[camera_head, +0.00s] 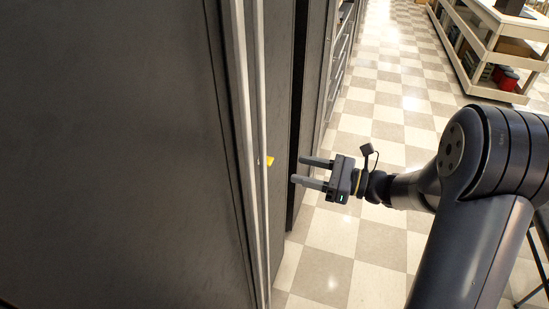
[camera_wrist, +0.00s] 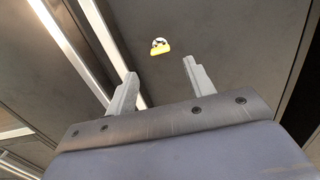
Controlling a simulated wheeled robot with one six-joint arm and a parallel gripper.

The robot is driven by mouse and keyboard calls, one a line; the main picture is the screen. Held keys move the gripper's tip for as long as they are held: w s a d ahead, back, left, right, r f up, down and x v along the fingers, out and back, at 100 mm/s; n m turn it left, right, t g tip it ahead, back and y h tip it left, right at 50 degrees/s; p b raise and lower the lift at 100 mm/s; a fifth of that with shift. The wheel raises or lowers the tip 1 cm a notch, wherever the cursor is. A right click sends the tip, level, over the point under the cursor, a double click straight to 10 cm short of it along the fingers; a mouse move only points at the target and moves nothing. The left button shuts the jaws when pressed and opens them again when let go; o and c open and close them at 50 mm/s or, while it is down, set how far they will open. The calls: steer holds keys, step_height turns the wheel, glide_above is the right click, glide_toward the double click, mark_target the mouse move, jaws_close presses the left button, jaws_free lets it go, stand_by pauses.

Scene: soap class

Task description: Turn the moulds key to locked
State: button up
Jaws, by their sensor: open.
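The key (camera_wrist: 160,48) shows in the wrist view as a small yellow grip on a round silver lock, set in a dark cabinet door. In the head view the key (camera_head: 268,161) is a small yellow piece sticking out from behind the door's pale metal edge. My gripper (camera_head: 306,171) is open and empty, to the right of the key and apart from it, with its fingers pointing at the cabinet front. In the wrist view my gripper (camera_wrist: 158,78) has the key just beyond and between its fingertips. Any lock marking is too small to read.
A large dark cabinet door (camera_head: 110,150) fills the left, with pale vertical metal strips (camera_head: 249,150) along its edge. More cabinets run back beyond it. The checkered floor (camera_head: 385,110) is open. A wooden shelf cart (camera_head: 480,55) with red bins stands far right.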

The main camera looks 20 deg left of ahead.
mark_target(272, 162)
steer(key=a, duration=0.2)
steer(key=a+p, duration=0.1)
steer(key=a, duration=0.5)
steer(key=shift+w, duration=0.3)
steer(key=shift+c, duration=0.5)
jaws_close()
